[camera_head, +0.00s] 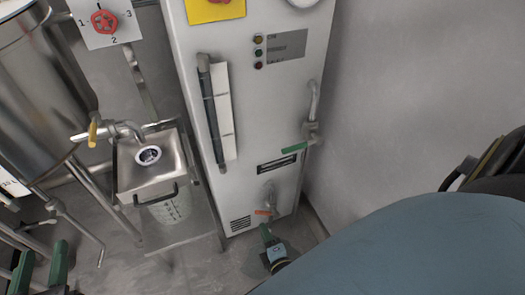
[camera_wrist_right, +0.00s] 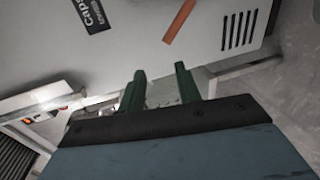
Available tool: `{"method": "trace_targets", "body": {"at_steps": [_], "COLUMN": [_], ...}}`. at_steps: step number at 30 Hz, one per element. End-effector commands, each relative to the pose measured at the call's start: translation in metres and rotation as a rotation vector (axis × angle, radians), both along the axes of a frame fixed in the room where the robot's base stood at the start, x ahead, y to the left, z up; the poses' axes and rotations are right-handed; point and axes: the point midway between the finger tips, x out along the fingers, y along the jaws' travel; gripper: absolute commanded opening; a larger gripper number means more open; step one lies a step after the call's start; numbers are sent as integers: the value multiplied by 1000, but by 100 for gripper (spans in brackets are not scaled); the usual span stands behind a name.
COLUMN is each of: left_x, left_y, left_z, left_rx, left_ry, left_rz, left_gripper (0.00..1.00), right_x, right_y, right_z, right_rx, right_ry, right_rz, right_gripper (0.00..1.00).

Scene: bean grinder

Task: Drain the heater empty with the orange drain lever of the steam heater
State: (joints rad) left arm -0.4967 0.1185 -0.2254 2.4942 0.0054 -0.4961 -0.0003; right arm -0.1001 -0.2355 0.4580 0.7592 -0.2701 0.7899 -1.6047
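The steam heater (camera_head: 245,140) is a tall white cabinet in the middle of the head view. Its orange drain lever (camera_head: 263,212) sticks out low on the front, on a small pipe. The lever (camera_wrist_right: 180,22) also shows at the top of the right wrist view, tilted. My right gripper (camera_head: 266,232) is just below the lever in the head view. In the right wrist view its two green fingers (camera_wrist_right: 161,85) are apart, with nothing held, and the lever lies beyond their tips. My left gripper (camera_head: 40,268) is at the lower left, its green fingers apart and empty.
A green-handled valve (camera_head: 294,148) sits on the heater's right side. A metal sink box (camera_head: 135,175) with a clear measuring container (camera_head: 172,210) below it stands to the left, near a steel tank (camera_head: 40,90). A wall closes off the right.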

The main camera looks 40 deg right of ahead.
Motion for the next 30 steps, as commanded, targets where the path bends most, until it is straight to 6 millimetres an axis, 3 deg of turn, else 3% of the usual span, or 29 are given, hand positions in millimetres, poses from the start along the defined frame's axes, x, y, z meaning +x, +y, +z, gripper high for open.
{"method": "trace_targets", "body": {"at_steps": [18, 30], "left_x": [0, 0], "left_y": [0, 0], "left_z": [12, 13], "left_rx": [0, 0], "left_ry": [0, 0], "left_rz": [0, 0], "left_gripper": [37, 37], "right_x": [-42, -47], "right_y": [5, 5], "right_z": [7, 7], "right_rx": [-1, 0], "right_ry": [1, 0], "right_rz": [0, 0], "right_gripper": [34, 34]}}
